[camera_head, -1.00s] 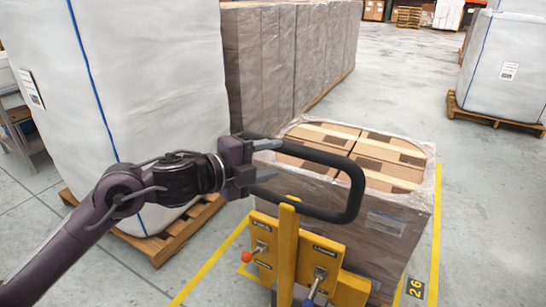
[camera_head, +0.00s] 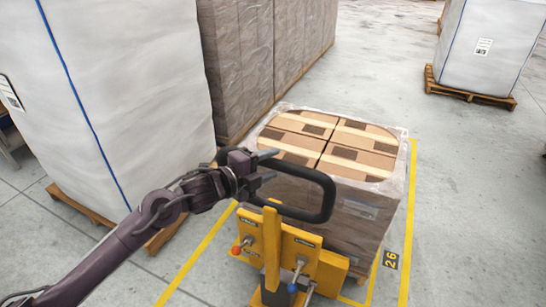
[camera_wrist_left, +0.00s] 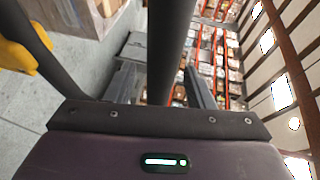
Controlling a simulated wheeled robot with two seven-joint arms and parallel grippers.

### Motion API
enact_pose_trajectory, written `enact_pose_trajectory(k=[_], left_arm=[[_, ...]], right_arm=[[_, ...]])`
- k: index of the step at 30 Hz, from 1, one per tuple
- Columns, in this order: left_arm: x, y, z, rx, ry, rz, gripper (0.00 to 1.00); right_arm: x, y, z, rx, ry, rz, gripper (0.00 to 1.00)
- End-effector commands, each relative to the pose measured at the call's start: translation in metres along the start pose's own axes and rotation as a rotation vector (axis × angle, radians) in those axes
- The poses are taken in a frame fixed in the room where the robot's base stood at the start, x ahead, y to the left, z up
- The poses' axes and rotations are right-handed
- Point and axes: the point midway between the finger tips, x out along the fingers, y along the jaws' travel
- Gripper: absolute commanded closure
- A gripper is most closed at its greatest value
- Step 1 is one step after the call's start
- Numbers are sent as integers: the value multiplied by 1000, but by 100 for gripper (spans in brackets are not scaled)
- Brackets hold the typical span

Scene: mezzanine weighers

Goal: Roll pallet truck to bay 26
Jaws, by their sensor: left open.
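The yellow pallet truck (camera_head: 272,250) with its black loop handle (camera_head: 326,190) stands at the front of a film-wrapped load of brown cartons (camera_head: 345,222). The load sits within the yellow floor outline (camera_head: 411,185) marked with a 26 plate (camera_head: 391,260). My left gripper (camera_head: 270,165) is open at the upper left of the handle. In the left wrist view a dark bar (camera_wrist_left: 168,50) runs between the open fingers (camera_wrist_left: 164,88); I cannot tell whether they touch it. The forks and the load's underside are hidden. My right gripper is out of view.
A tall white wrapped load (camera_head: 130,90) on a wooden pallet stands close on the left. Grey wrapped stacks (camera_head: 262,55) stand behind it. Another white load (camera_head: 480,50) on a pallet stands far right. The concrete floor to the right is clear.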

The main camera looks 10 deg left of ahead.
Motion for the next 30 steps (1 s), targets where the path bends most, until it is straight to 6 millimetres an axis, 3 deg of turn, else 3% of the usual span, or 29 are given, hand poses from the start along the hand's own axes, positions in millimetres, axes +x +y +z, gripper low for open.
enact_pose_trajectory(k=[5,13,24,30], left_arm=[[14,-1,0,0,0,0,51],[16,0,0,1,1,0,51],[16,0,0,1,0,1,99],[16,1,0,1,0,1,100]], right_arm=[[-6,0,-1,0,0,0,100],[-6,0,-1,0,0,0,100],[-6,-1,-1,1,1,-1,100],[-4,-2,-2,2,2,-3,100]])
